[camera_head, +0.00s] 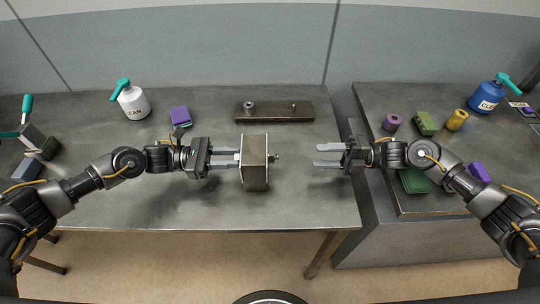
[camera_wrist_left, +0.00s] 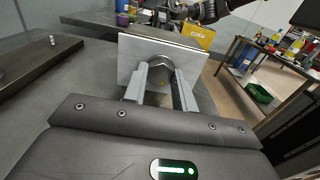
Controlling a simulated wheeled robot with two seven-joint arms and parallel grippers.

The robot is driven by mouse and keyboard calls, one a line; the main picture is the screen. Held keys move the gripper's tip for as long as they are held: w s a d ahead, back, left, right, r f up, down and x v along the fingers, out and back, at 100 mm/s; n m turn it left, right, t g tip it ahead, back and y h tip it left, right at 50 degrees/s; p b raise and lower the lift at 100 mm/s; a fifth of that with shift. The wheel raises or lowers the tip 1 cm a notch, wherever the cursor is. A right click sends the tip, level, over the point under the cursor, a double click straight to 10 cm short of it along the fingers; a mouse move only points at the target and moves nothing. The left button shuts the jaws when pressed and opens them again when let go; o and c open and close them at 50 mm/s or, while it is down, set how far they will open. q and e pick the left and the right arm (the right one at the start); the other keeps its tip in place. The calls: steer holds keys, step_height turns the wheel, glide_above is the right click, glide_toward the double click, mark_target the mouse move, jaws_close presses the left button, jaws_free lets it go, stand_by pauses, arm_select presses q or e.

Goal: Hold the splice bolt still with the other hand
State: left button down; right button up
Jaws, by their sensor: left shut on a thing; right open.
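The splice bolt (camera_wrist_left: 161,66) shows its head against the pale face of a block in the left wrist view. In the head view its other end (camera_head: 276,157) sticks out of the right side of the brown-grey block (camera_head: 256,176). My left gripper (camera_head: 236,158) is at the block's left side, shut on the bolt head; its fingers also show in the left wrist view (camera_wrist_left: 161,80). My right gripper (camera_head: 317,155) is open and empty, to the right of the bolt end, with its fingers pointing left and a gap between them.
A dark bar (camera_head: 290,116) with a nut-like piece and a small stud lies behind the block. Coloured parts and a blue bottle (camera_head: 487,96) occupy the right bench. The table front is clear.

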step_height(320, 180, up, 10)
stand_by(0.6)
arm_select(q)
steer(key=c, duration=1)
jaws_free()
steer(key=shift+c, duration=0.2)
